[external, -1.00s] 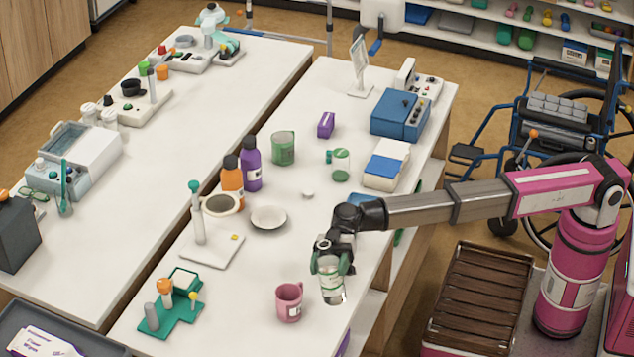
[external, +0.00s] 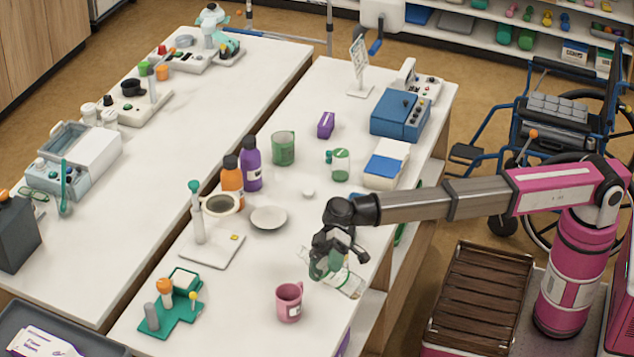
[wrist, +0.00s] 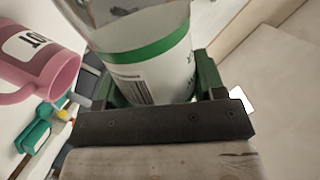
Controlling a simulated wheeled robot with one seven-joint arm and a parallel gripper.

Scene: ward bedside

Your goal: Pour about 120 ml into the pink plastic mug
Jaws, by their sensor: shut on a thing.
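The pink plastic mug (external: 289,303) stands upright near the front edge of the bench; its inside is hard to see. It also shows at the left of the wrist view (wrist: 38,55), with part of a printed label. My gripper (external: 328,262) is shut on a clear container (external: 347,283) with a white label and a green band. The container is tilted, its lower end out to the right and its upper end leaning left, on the mug's side. In the wrist view the container (wrist: 150,65) sits between the green finger pads. I see no stream; the liquid level is unclear.
A green rack (external: 172,315) stands left of the mug. A white dish (external: 268,218), an orange bottle (external: 232,178), a purple bottle (external: 251,165) and a magnifier stand (external: 212,250) are farther back. The bench between mug and dish is clear.

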